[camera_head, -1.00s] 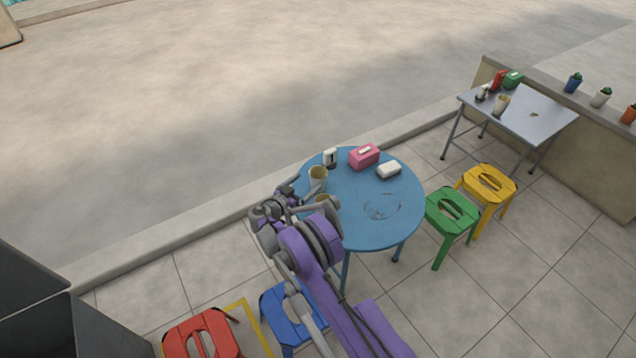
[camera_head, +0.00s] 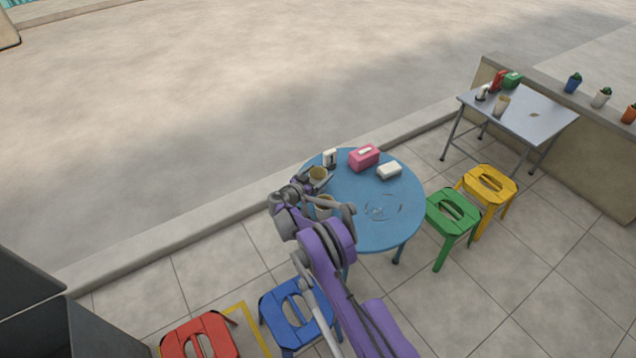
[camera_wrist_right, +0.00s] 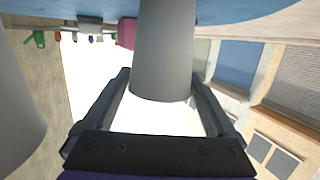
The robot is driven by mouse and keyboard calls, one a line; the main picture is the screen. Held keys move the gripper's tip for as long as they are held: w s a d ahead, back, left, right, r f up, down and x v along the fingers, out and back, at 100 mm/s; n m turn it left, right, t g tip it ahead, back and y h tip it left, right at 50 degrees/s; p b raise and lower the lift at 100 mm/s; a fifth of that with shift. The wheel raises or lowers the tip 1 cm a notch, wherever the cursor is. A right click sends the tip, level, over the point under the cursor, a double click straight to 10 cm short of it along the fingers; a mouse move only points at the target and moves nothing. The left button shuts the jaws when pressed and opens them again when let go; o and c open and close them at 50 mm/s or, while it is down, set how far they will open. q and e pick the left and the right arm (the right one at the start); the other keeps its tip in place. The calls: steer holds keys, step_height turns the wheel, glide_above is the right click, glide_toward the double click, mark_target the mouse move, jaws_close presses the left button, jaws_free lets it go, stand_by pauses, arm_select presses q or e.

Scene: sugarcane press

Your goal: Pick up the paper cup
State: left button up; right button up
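A tan paper cup (camera_head: 318,174) stands upright near the left edge of the round blue table (camera_head: 385,225). My right gripper (camera_head: 317,183) is at this cup. In the right wrist view, which appears upside down, the cup (camera_wrist_right: 165,50) shows pale grey between the fingers of the open right gripper (camera_wrist_right: 160,78). A small gap shows on the left side; contact on the right side is unclear. A second paper cup (camera_head: 324,204) stands nearer, beside my right arm and partly hidden by it; it also shows in the wrist view (camera_wrist_right: 15,115). My left gripper is out of view.
A white cup-like container (camera_head: 329,158), a pink tissue box (camera_head: 364,157) and a white box (camera_head: 389,170) stand on the blue table. Green (camera_head: 452,212), yellow (camera_head: 489,184), blue (camera_head: 297,310) and red (camera_head: 200,338) stools surround it. A metal table (camera_head: 540,115) stands at right.

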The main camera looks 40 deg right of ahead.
steer(key=c, duration=0.9)
